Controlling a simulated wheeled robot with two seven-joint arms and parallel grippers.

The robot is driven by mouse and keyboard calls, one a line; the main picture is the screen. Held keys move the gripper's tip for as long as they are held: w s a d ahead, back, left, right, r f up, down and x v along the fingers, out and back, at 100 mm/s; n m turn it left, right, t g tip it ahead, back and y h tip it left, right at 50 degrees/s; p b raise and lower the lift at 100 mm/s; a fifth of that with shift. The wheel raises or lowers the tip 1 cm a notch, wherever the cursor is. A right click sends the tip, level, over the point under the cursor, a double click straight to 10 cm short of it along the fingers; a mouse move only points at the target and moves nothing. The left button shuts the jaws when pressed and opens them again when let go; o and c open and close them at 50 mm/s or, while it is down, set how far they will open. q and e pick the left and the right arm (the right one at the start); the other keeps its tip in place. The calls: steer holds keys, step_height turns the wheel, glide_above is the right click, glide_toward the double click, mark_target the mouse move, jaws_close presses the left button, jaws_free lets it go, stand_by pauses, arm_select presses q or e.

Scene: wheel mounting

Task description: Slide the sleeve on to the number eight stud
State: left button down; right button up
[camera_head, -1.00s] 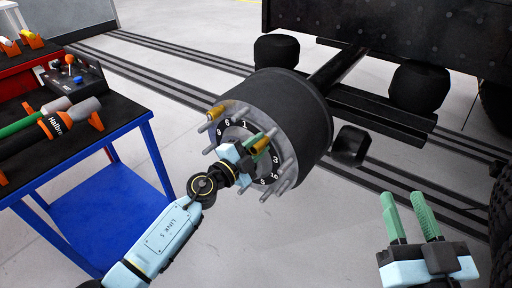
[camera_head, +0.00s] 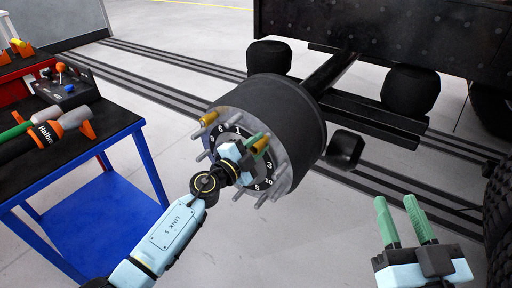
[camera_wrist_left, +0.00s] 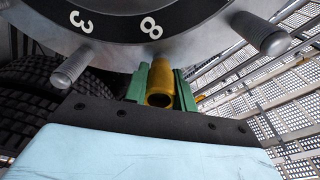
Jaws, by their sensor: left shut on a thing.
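The wheel hub (camera_head: 285,115) has a ring of bare metal studs and a black numbered face. My left gripper (camera_head: 256,143) is at the hub face, its green fingers shut on a brass-coloured sleeve (camera_head: 261,145). In the left wrist view the sleeve (camera_wrist_left: 160,84) sits between the green fingers, its open end facing the camera, just below the printed 8 (camera_wrist_left: 151,28). The number eight stud itself is not seen; I cannot tell whether the sleeve is around it. My right gripper (camera_head: 401,220) is open and empty at the lower right.
Another brass sleeve (camera_head: 208,118) is on a stud at the hub's upper left. Bare studs (camera_wrist_left: 72,66) flank the held sleeve. A blue workbench (camera_head: 90,170) with tools stands at left. A large tyre (camera_head: 498,215) is at the right edge. The floor between is clear.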

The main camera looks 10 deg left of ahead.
arm_select(q)
steer(key=shift+w+d, duration=0.2)
steer(key=shift+w, duration=0.4)
steer(key=shift+w, duration=0.1)
steer(key=c, duration=1.1)
jaws_free()
